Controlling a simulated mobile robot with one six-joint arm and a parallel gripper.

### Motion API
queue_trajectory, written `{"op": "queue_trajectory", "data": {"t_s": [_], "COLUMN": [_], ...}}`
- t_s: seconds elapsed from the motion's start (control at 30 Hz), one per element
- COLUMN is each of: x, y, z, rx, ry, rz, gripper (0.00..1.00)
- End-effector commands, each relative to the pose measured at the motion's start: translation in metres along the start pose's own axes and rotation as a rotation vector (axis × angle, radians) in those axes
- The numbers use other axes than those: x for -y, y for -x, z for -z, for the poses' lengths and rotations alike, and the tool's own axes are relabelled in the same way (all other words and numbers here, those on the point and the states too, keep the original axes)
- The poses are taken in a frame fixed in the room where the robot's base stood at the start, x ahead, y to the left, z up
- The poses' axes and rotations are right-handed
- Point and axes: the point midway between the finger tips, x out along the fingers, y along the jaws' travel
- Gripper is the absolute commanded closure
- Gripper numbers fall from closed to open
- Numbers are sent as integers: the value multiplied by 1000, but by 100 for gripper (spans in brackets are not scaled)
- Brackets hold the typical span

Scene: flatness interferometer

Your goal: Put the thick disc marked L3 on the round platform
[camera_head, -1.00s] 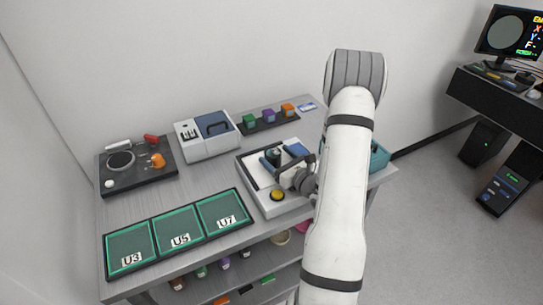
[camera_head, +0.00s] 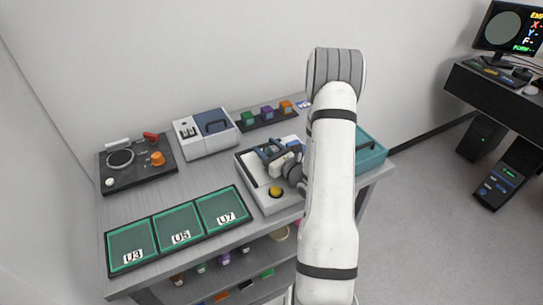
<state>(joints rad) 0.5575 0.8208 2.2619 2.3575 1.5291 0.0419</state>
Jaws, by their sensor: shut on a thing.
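My gripper (camera_head: 272,153) is over the light grey, dark-edged unit (camera_head: 270,203) in the middle of the bench. It is shut on a small dark object, mostly hidden by the jaws. I cannot read an L3 mark on it or anywhere else. A dark ring-shaped round piece (camera_head: 120,160) lies on the black panel at the left. I cannot tell whether it is the round platform. A yellow round button (camera_head: 275,191) is on the front of the grey unit. My arm hides the unit's right side.
Three green trays marked U3 (camera_head: 130,243), U5 (camera_head: 180,225) and U7 (camera_head: 222,206) line the front left. A grey-blue case (camera_head: 205,135) stands behind, beside a dark strip of coloured blocks (camera_head: 268,121). A teal bin (camera_head: 372,155) is right of my arm.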

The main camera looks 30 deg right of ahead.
Motion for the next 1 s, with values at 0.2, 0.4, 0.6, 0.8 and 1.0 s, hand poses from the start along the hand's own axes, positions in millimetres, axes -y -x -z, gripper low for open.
{"op": "queue_trajectory", "data": {"t_s": [0.2, 0.4, 0.6, 0.8, 1.0], "x": [0, 0, 0, -1, -1], "y": [0, 0, -1, -1, -1], "z": [0, -1, -5, -23, -56], "rx": [0, 1, 3, 4, 5], "ry": [0, 1, 2, 3, 5], "rz": [-1, -1, -2, -2, -2], "gripper": [79, 86, 86, 86, 86]}}
